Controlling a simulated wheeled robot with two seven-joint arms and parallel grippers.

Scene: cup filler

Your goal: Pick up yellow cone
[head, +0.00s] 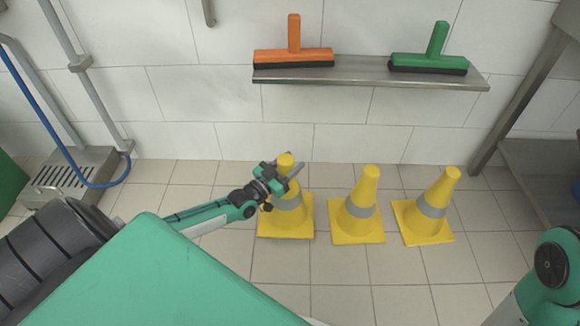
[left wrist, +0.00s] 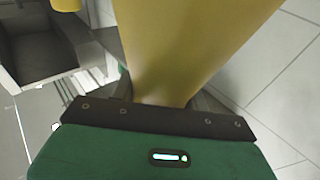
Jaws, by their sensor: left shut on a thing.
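Three yellow cones with grey bands are in the head view. The left cone (head: 286,222) has my left gripper (head: 287,170) shut on it near its top. The middle cone (head: 357,222) and the right cone (head: 431,212) stand upright on the tiled floor, apart from the gripper. In the left wrist view, the held cone (left wrist: 185,45) fills the upper middle, between the fingers of the left gripper; the fingertips are mostly hidden. My right arm shows at the lower right of the head view, but its gripper is out of view.
A metal wall shelf (head: 370,76) above the cones holds an orange squeegee (head: 293,50) and a green squeegee (head: 432,57). A metal frame with a blue hose (head: 88,184) stands at the left. A metal structure (head: 545,170) is at the right. The floor in front of the cones is clear.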

